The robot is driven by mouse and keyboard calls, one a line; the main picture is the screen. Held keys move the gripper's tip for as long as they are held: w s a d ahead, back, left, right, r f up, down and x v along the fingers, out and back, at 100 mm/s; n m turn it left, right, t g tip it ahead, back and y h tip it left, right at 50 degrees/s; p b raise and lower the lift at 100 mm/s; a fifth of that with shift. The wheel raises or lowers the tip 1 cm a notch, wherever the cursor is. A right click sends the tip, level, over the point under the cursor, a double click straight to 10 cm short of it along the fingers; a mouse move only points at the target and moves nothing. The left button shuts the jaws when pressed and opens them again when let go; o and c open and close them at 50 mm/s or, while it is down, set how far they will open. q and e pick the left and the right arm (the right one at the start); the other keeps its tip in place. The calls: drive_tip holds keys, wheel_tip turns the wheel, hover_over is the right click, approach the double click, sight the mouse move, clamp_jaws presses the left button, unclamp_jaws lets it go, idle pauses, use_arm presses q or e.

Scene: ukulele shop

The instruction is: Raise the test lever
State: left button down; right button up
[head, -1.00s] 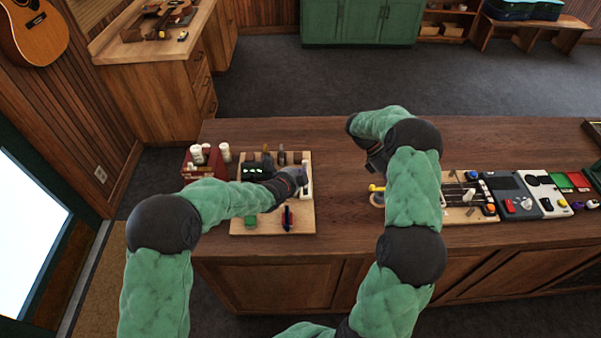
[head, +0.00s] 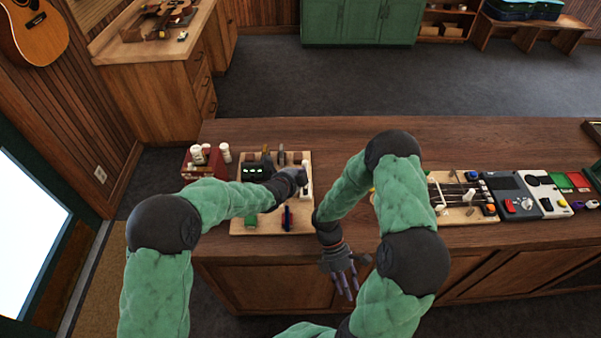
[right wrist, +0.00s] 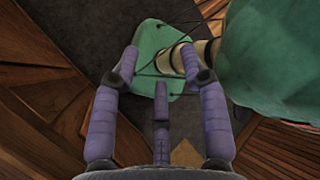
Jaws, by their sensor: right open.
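A light wooden board (head: 240,227) on the counter carries several small fittings, including a white upright piece (head: 307,172) and a dark blue and red upright piece (head: 287,218). I cannot tell which of them is the test lever. My left gripper (head: 300,178) is at the board's right side, close by the white piece. Whether it touches that piece, and how its fingers stand, is too small to see. My right gripper (head: 346,286) hangs in front of the counter, fingers downward. In the right wrist view its purple fingers (right wrist: 160,70) are spread and empty.
A red box with white bottles (head: 197,160) stands left of the board. A second board with strings (head: 455,215) and several coloured devices (head: 520,200) lie to the right, partly behind my right arm. The counter's back strip (head: 350,130) is clear.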

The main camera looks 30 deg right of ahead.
use_arm(q)
drive_tip(key=b, duration=0.2)
drive_tip(key=shift+w+b, duration=0.15)
drive_tip(key=shift+b, duration=0.15)
drive_tip(key=shift+d, duration=0.1)
use_arm(e)
drive_tip(key=w+a+f+m+t+y, duration=0.1)
drive_tip(key=w+a+f+m+t, duration=0.2)
drive_tip(key=a, duration=0.4)
drive_tip(key=w+a+f+m+t+y, duration=0.1)
drive_tip(key=w+a+f+m+t, duration=0.2)
drive_tip(key=a+m, duration=0.3)
drive_tip(key=w+a+f+m+t+y, duration=0.1)
drive_tip(key=w+a+f+m+t, duration=0.2)
drive_tip(key=a, duration=0.5)
drive_tip(key=shift+w+f+m, duration=0.2)
drive_tip(key=shift+w+m, duration=0.35)
drive_tip(key=shift+m, duration=0.65)
use_arm(q)
drive_tip(key=shift+r, duration=0.1)
drive_tip(key=v, duration=1.2)
